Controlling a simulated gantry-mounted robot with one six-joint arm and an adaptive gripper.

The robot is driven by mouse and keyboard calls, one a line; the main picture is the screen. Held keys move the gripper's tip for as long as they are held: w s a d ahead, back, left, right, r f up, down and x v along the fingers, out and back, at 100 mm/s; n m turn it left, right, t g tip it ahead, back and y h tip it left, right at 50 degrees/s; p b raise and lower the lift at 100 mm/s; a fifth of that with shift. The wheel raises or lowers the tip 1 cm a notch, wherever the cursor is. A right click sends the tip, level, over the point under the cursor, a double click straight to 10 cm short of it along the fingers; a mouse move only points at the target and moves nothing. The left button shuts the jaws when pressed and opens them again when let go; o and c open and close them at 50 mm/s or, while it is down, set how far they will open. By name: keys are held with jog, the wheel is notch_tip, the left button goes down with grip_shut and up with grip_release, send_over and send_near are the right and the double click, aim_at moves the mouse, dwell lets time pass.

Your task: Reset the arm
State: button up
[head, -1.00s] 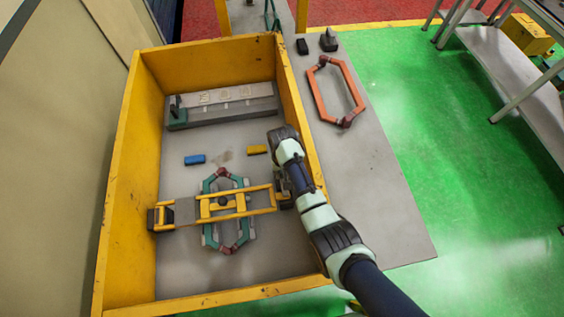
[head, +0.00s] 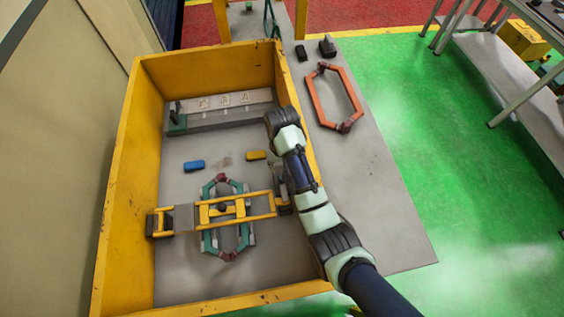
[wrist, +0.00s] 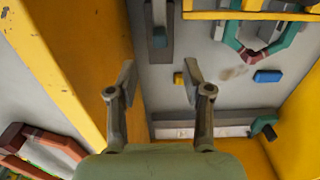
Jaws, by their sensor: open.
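My gripper (wrist: 158,82) is open and empty in the wrist view. It hangs over the right part of the yellow-walled box, above the grey floor and near the box's right wall. In the head view my arm (head: 318,215) reaches in over that wall and hides most of the gripper. A yellow frame (head: 235,207) lies across a teal and dark red hexagonal coil (head: 210,240) in the lower half of the box.
A blue block (head: 194,166) and a yellow block (head: 256,155) lie on the box floor. A grey fixture (head: 225,112) stands at the far wall. An orange hexagonal coil (head: 313,98) lies on the grey surface outside, right of the box (head: 118,190).

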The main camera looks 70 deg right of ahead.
jog(key=shift+r, duration=0.8)
jog(key=shift+w, duration=0.1)
jog(key=w+a+r+n+t+h, duration=0.1)
jog(key=w+a+r+n+t, duration=0.25)
jog(key=w+a, duration=0.35)
jog(key=w+a+r+n+t+h, duration=0.15)
jog(key=w+a+r, duration=0.3)
jog(key=a, duration=0.45)
jog(key=s+a+r+n+t+y, duration=0.1)
jog(key=a+r+n+t, duration=0.4)
jog(key=a, duration=0.6)
jog(key=a+r+n+t+y, duration=0.2)
jog(key=a+r, duration=0.6)
jog(key=a, duration=0.2)
notch_tip(320, 180, up, 20)
jog(key=p, duration=1.9)
jog(key=shift+s+f+t, duration=0.25)
jog(key=shift+s+t, duration=0.05)
jog(key=shift+t, duration=0.1)
